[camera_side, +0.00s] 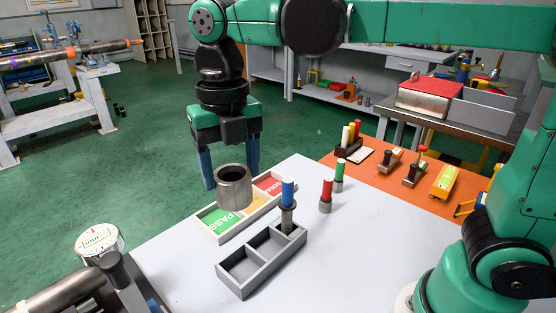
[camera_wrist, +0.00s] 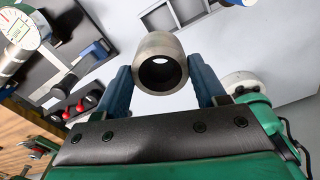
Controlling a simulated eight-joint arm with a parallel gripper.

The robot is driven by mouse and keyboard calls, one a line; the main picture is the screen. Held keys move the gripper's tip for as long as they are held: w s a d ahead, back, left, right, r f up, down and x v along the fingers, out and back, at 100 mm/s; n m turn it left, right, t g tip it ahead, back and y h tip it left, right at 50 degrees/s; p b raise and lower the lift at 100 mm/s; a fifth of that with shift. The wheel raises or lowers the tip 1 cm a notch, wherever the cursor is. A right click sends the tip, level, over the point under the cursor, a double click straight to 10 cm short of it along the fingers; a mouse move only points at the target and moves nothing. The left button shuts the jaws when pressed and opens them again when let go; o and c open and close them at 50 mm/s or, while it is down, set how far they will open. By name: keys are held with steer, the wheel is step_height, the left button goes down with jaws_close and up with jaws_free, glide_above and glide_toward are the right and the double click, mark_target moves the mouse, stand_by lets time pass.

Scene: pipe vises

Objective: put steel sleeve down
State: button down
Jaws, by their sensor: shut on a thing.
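The steel sleeve (camera_side: 234,190) is a short, thick grey ring. My gripper (camera_side: 230,176) points down with its blue fingers on either side of the sleeve and is shut on it. In the wrist view the sleeve (camera_wrist: 160,66) sits between the fingertips of my gripper (camera_wrist: 162,80), with its bore facing the camera. In the side view the sleeve overlaps the shallow tray (camera_side: 205,229) with a green PASS panel (camera_side: 224,220) and a red panel (camera_side: 269,184). It appears to be above the tray; the gap beneath is hard to judge.
A grey divided box (camera_side: 247,283) stands in front of the tray, with a blue-topped plug (camera_side: 288,194) upright at it. Red-topped (camera_side: 326,190) and green-topped (camera_side: 339,170) plugs stand to the right. A dial gauge (camera_side: 99,240) is at left. The white table's front right is clear.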

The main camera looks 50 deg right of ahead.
steer(key=w+d+r+m, duration=0.3)
steer(key=w+d+m, duration=0.4)
steer(key=w+d, duration=0.6)
step_height(320, 180, down, 20)
steer(key=shift+r, duration=0.2)
steer(key=shift+f, duration=0.1)
steer(key=shift+c, duration=0.3)
jaws_free()
